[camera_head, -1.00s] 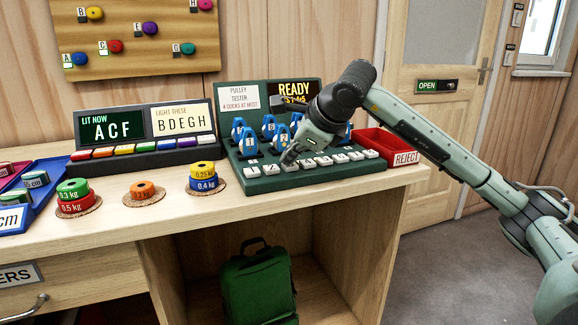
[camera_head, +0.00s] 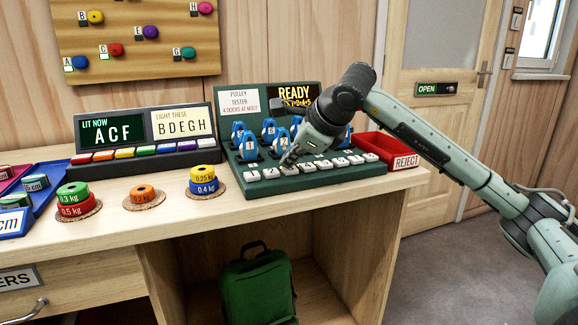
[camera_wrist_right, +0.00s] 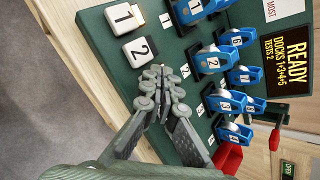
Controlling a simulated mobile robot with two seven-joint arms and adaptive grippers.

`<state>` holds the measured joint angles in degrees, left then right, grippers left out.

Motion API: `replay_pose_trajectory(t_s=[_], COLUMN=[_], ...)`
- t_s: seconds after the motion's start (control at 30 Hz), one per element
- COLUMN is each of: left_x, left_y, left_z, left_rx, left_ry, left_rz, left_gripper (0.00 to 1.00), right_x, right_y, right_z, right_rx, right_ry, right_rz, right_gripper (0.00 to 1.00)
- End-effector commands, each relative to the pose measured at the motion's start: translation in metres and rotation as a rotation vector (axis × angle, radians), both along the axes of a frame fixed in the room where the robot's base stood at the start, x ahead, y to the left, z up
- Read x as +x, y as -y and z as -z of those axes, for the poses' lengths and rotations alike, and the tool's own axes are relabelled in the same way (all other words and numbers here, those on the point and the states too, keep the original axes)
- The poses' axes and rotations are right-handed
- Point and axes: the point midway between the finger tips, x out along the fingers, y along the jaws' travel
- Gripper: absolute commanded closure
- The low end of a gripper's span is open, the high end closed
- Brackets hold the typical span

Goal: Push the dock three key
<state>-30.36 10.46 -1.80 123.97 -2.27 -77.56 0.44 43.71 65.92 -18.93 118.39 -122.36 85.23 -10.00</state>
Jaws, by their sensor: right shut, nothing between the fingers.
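The dark green pulley tester (camera_head: 228,181) stands on the bench with a row of pale keys along its front. The dock three key (camera_head: 290,170) is third from the left, right under my right gripper (camera_head: 286,163). The right gripper is shut and empty, its fingertips pointing down at that key. In the right wrist view the closed fingertips (camera_wrist_right: 158,74) are beside the key marked 2 (camera_wrist_right: 140,50), and the fingers hide the third key. I cannot tell whether they touch it. My left gripper is out of view.
Blue pulleys (camera_head: 250,146) stand on the tester behind the keys. The tester's screen (camera_wrist_right: 289,61) reads ready, docks 1, 3, 4, 5, tests 2. A red reject bin (camera_head: 400,160) is at right, stacked weights (camera_head: 203,180) at left.

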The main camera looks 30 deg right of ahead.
Motion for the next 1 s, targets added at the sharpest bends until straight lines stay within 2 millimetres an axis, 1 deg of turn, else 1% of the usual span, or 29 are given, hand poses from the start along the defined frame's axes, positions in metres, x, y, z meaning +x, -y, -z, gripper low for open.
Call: replay_pose_trajectory(t_s=[0.03, 0.1, 0.47, 0.57, 1.0], left_x=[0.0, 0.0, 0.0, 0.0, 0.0], left_y=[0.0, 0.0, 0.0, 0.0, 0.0], left_z=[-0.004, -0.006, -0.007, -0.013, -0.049], left_rx=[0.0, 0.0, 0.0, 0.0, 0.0], left_ry=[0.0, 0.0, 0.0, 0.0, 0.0], left_rz=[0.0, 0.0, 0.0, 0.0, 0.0], left_gripper=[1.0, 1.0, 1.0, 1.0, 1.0], right_x=[0.0, 0.0, 0.0, 0.0, 0.0], right_y=[0.0, 0.0, 0.0, 0.0, 0.0], right_z=[-0.005, -0.007, -0.009, -0.016, -0.061], right_rx=[-0.001, 0.0, -0.001, 0.001, 0.001], right_ry=[0.001, 0.0, 0.001, 0.001, 0.001], right_rz=[0.001, 0.0, 0.001, 0.001, 0.001], right_gripper=[1.0, 1.0, 1.0, 1.0, 1.0])
